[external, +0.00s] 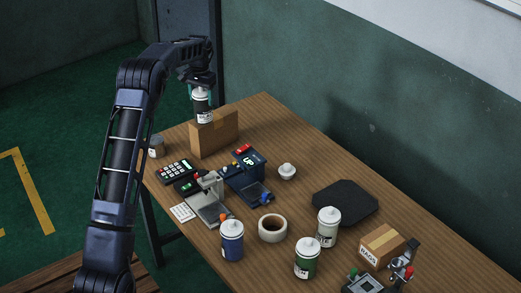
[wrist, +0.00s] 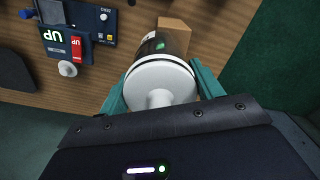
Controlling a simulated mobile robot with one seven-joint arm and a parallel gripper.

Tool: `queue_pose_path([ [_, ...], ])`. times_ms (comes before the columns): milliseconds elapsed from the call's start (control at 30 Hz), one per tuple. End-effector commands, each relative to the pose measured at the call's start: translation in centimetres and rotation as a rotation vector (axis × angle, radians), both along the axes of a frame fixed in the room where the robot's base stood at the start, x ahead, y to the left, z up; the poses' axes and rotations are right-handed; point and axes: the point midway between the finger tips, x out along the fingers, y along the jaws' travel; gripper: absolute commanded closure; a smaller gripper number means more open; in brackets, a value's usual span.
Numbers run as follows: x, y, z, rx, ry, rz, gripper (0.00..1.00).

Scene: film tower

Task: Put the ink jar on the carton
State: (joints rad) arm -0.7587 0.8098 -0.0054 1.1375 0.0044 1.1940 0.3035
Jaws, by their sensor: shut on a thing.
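The ink jar (external: 203,106), dark with a pale label and a white lid, is held upright in my gripper (external: 201,91). In the wrist view, the teal fingers of my gripper (wrist: 162,88) close on both sides of the jar's white lid (wrist: 160,82). The jar overlaps the top left of a brown box (external: 214,134) at the table's far end; I cannot tell whether they touch. Part of that box (wrist: 174,24) shows past the jar in the wrist view. A taped carton marked RAGS (external: 382,247) stands at the near right of the table.
Similar jars with blue (external: 232,241), green (external: 307,259) and pale (external: 328,228) bodies stand near the front, around a round bowl (external: 272,229). A black pad (external: 346,203) lies at the right. Devices (external: 246,172) crowd the middle left. A small grey jar (external: 156,147) stands left of the brown box.

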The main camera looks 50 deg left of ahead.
Motion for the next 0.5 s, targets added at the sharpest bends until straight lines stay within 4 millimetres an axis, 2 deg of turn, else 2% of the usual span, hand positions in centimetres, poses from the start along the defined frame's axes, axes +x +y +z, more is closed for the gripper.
queue_pose_path([
  [133,0.0,0.0,-1.7,0.000,0.001,0.000,1.00],
  [500,0.0,0.0,-2.0,0.000,-0.001,0.000,1.00],
])
